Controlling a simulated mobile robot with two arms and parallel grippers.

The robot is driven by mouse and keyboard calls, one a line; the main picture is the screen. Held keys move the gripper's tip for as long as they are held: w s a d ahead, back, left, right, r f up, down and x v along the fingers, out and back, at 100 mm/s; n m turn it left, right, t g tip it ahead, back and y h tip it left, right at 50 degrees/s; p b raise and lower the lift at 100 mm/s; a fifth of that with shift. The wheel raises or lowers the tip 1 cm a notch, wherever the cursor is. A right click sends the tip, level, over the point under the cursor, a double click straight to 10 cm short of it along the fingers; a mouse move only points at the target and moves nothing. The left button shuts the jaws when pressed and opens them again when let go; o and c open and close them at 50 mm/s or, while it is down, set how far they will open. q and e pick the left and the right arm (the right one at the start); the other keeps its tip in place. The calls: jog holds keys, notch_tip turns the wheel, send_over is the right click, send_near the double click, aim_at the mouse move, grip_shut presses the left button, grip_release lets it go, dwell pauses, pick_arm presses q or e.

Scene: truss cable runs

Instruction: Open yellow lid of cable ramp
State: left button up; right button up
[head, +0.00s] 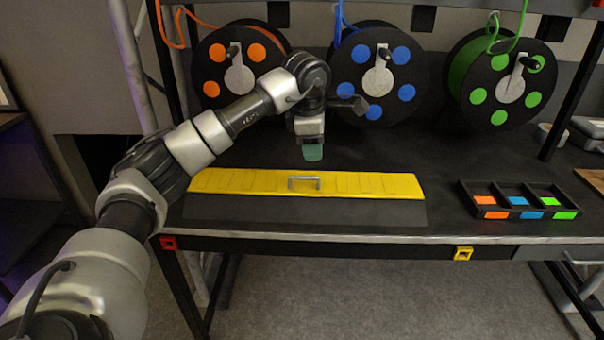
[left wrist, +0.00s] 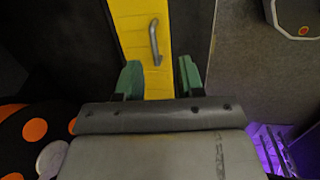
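The cable ramp is a long black ramp (head: 300,212) at the front of the dark bench. Its yellow lid (head: 230,182) lies flat and closed along the top, with a grey bar handle (head: 304,179) at its middle. My left gripper (head: 312,153) points down just behind and above the handle, apart from it. In the left wrist view the green fingertips (left wrist: 158,78) are spread with nothing between them. The handle (left wrist: 154,42) and the yellow lid (left wrist: 130,25) show beyond the fingers there. My right gripper is in neither view.
Orange (head: 240,65), blue (head: 377,75) and green (head: 500,80) cable reels stand along the back. A black divided tray (head: 520,200) with coloured pieces sits right of the ramp. A red clip (head: 168,243) and a yellow clip (head: 463,253) are on the bench's front edge.

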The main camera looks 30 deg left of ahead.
aim_at(302, 177)
pick_arm(q)
jog(key=shift+y, duration=0.6)
jog(key=a+f, duration=0.1)
jog(key=f, duration=0.2)
jog(key=a+f, duration=0.1)
jog(key=f, duration=0.2)
jog(key=w+a+f, duration=0.1)
jog(key=f, duration=0.2)
jog(key=shift+w+a, duration=0.1)
jog(key=shift+a, duration=0.2)
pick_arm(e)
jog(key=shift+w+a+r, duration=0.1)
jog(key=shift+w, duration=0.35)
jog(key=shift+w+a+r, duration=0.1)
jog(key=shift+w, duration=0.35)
pick_arm(q)
grip_shut()
